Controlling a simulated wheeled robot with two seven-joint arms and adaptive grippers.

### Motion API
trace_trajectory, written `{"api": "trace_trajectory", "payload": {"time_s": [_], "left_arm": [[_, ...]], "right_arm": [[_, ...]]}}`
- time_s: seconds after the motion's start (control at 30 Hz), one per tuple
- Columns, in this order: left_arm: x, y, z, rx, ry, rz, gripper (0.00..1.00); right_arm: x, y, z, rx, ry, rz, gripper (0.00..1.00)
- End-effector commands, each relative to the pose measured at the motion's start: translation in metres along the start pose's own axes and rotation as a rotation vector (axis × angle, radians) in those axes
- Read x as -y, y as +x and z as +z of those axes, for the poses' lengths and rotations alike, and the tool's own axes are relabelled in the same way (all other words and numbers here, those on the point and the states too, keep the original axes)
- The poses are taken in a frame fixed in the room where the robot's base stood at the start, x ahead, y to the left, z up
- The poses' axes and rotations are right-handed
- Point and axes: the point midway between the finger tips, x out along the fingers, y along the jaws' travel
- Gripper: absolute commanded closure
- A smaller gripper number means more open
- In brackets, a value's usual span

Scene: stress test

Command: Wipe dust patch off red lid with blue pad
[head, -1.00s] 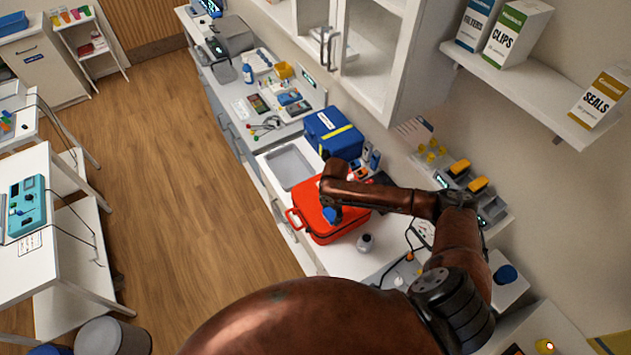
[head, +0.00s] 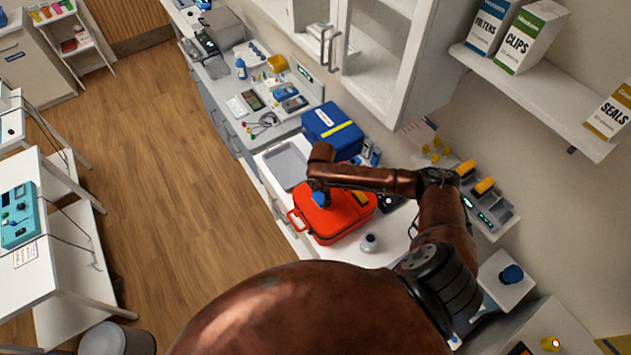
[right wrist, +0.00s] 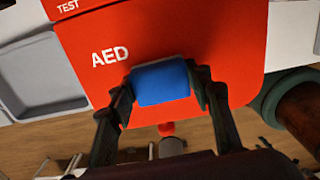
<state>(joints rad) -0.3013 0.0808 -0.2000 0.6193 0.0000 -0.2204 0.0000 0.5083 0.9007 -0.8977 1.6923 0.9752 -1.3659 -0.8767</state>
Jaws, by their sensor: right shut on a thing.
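The red lid (head: 338,222) is the top of a red case lying on the white counter. It also fills most of the right wrist view (right wrist: 200,35), with white "AED" lettering. My right gripper (right wrist: 164,84) is shut on the blue pad (right wrist: 160,82), one finger on each side. In the head view the blue pad (head: 319,199) is over the lid's left part, below my wrist. I cannot tell whether the pad touches the lid. I can make out no dust patch; part of the lid is hidden by my arm and the pad. My left gripper is not in view.
A blue case (head: 332,132) and a grey tray (head: 286,165) stand beyond the red case. Chargers with yellow tools (head: 484,186) are at the right, by the wall. The floor at left is clear.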

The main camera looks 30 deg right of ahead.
Motion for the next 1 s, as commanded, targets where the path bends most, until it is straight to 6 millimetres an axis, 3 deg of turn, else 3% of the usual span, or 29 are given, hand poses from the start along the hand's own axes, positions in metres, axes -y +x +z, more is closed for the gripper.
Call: {"api": "trace_trajectory", "payload": {"time_s": [0.7, 1.0], "left_arm": [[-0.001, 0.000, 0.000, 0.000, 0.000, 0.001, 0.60], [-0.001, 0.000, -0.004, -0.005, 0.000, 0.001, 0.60]], "right_arm": [[-0.007, -0.069, -0.007, 0.000, -0.016, 0.002, 0.77], [-0.008, -0.081, -0.010, 0.000, -0.021, 0.001, 0.77]]}}
